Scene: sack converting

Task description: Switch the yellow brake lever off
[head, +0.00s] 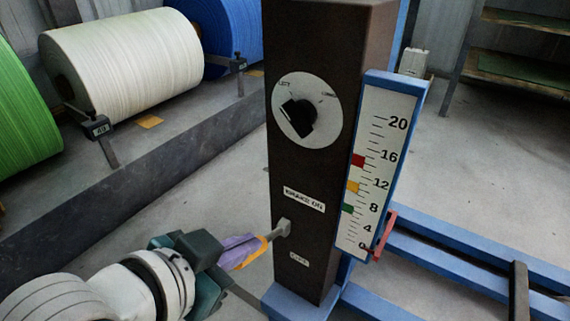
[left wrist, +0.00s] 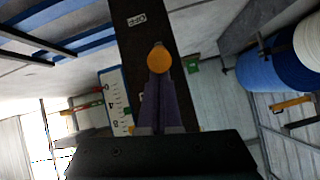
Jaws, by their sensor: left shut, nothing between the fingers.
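The yellow-orange brake lever (head: 258,249) juts out from a grey mount (head: 284,228) on the dark column, between the "BRAKE ON" label (head: 304,199) above and the "OFF" label (head: 299,259) below. My left gripper (head: 243,246) is shut and empty, its purple fingers right at the lever and partly overlapping it. In the left wrist view, the lever's rounded orange end (left wrist: 159,59) shows just past the tips of the shut fingers (left wrist: 158,76). Whether they touch cannot be told. My right gripper is not in view.
The dark column (head: 325,100) carries a round dial (head: 307,110) and a white scale (head: 383,150) on its right side. Blue frame rails (head: 450,255) run along the floor at right. White (head: 125,62), blue and green rolls stand at left behind a low dark beam (head: 150,170).

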